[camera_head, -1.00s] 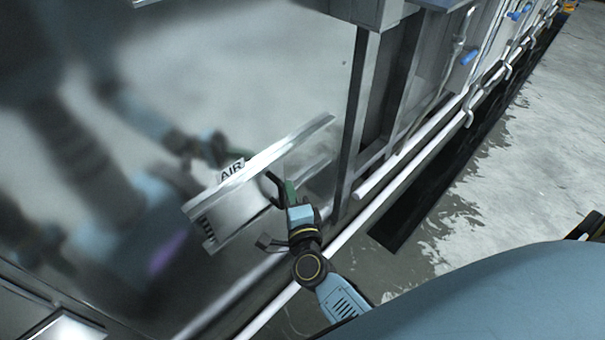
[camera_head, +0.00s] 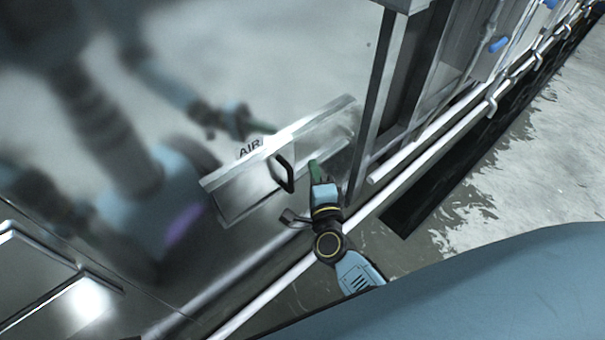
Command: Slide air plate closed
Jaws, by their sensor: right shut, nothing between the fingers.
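The air plate (camera_head: 243,183) is a shiny metal plate on the reflective machine wall, below the label "AIR" (camera_head: 249,149). Its black handle (camera_head: 286,174) stands out from the plate's face. No slots show beside the plate. My right gripper (camera_head: 313,165), with green fingers, is shut and empty. It is just right of the handle, apart from it in the picture; the exact depth gap is hard to tell. My left gripper is not in view; the arm shapes at the left are blurred reflections in the metal wall.
A steel upright post (camera_head: 378,100) stands right of the plate. White pipes (camera_head: 420,152) run along the machine's foot, near my right arm. Pipes with blue valve handles (camera_head: 499,45) are at upper right. A wet concrete floor (camera_head: 490,190) lies open at right.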

